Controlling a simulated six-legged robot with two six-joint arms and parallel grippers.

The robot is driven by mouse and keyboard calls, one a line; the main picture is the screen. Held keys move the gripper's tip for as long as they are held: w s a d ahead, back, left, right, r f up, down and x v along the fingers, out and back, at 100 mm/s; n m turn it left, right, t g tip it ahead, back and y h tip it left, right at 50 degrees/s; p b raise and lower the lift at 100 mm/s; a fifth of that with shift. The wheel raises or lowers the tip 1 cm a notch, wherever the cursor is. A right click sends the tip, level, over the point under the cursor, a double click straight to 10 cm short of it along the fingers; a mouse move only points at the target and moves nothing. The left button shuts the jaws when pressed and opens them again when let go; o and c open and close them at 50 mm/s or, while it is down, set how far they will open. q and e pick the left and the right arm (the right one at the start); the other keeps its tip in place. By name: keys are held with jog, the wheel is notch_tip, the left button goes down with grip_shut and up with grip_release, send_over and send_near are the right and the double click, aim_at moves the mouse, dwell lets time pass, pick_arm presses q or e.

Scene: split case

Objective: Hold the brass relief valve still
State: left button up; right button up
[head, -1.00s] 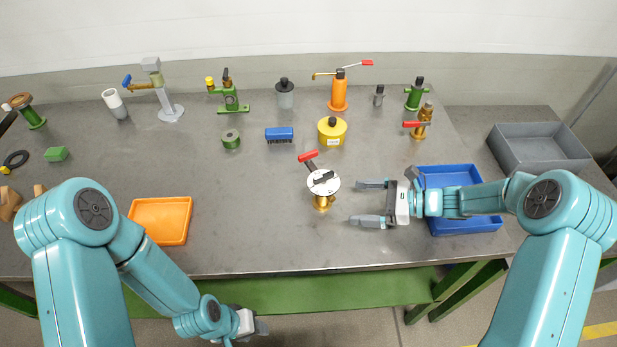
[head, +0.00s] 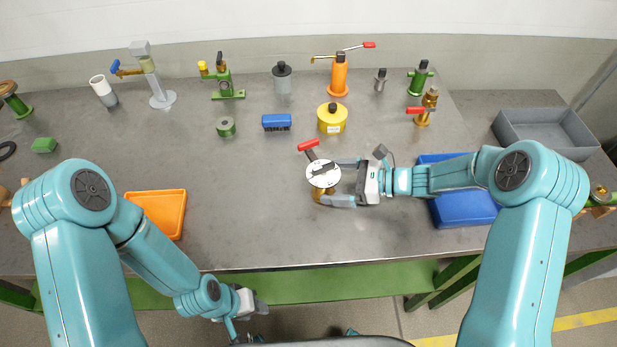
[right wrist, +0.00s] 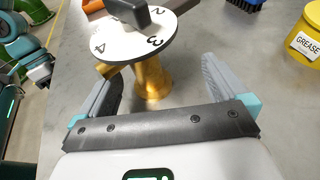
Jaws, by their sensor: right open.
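The brass valve (head: 322,192) stands upright near the table's front middle, with a white numbered dial (head: 322,174) on top and a red-tipped lever (head: 308,145) pointing back. My right gripper (head: 334,182) is open, its fingers reaching in from the right on either side of the brass body. In the right wrist view the brass stem (right wrist: 153,78) stands between the spread fingers (right wrist: 161,82), with a gap visible on both sides. The dial overhangs the stem and hides its top. My left gripper (head: 254,302) hangs low, in front of the table edge; its jaws are unclear.
Another brass valve with a red handle (head: 423,112) stands at the back right. A yellow grease can (head: 332,119) and a blue brush (head: 277,122) are behind the dial. A blue tray (head: 468,210) lies under my right arm; an orange tray (head: 160,210) is at left.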

jog(key=shift+b+x, duration=0.4)
jog(key=shift+x, duration=0.75)
jog(key=shift+w+a+f, duration=0.15)
jog(key=shift+w+a, duration=0.1)
jog(key=shift+a, duration=0.25)
jog(key=shift+s, duration=0.1)
jog(key=c, duration=1.4)
jog(key=c, duration=0.5)
jog(key=shift+o, duration=0.2)
jog(key=shift+f+b, duration=0.15)
jog(key=shift+b, duration=0.15)
